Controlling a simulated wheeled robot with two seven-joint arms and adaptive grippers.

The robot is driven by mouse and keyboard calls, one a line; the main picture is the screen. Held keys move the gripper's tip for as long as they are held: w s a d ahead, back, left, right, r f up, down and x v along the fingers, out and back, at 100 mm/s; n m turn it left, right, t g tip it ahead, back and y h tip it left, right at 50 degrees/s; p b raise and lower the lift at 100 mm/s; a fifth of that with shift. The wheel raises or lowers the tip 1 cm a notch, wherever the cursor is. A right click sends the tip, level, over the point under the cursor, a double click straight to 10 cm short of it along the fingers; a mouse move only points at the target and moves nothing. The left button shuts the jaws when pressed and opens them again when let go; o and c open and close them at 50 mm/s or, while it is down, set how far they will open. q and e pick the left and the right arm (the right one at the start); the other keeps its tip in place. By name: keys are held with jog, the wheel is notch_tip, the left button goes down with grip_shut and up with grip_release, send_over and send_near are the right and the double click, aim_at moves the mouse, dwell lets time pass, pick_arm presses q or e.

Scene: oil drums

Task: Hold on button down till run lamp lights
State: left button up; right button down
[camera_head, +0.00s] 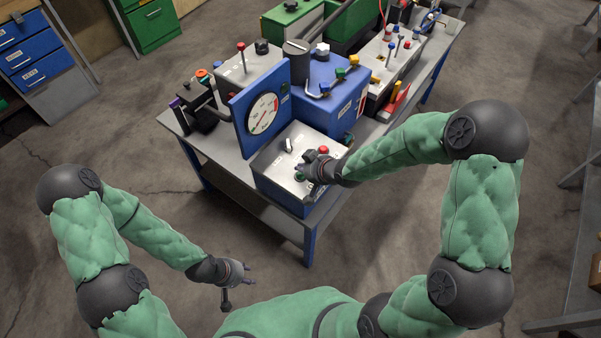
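A grey-topped control box (270,165) with blue sides stands at the near end of the workbench. A round dial gauge (263,113) on a blue plate rises behind it. On its top are a pale switch (289,145), a red round part (324,150) and a green button (300,176). My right gripper (306,168) is over the box top at the green button and partly covers it. Contact and finger gap are too small to tell. I cannot make out which part is the run lamp or whether it is lit. My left gripper (249,275) is open and empty, low in front of the bench.
The workbench (225,158) also carries a blue box with coloured valves (335,90), a grey box with a red-topped lever (242,68) and green machinery (297,20). Blue drawers (40,65) stand at far left. The floor left of the bench is clear.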

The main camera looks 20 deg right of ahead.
aim_at(302, 175)
jog(key=shift+f, duration=0.15)
dwell(0.4)
jog(key=shift+f+b, duration=0.3)
jog(key=shift+f+b, duration=0.4)
jog(key=shift+f, duration=0.1)
dwell(0.8)
dwell(1.0)
jog(key=shift+r+p, duration=0.85)
jog(key=shift+r, duration=0.1)
notch_tip(302, 175, up, 5)
jog(key=p, duration=0.4)
jog(key=shift+r, duration=0.1)
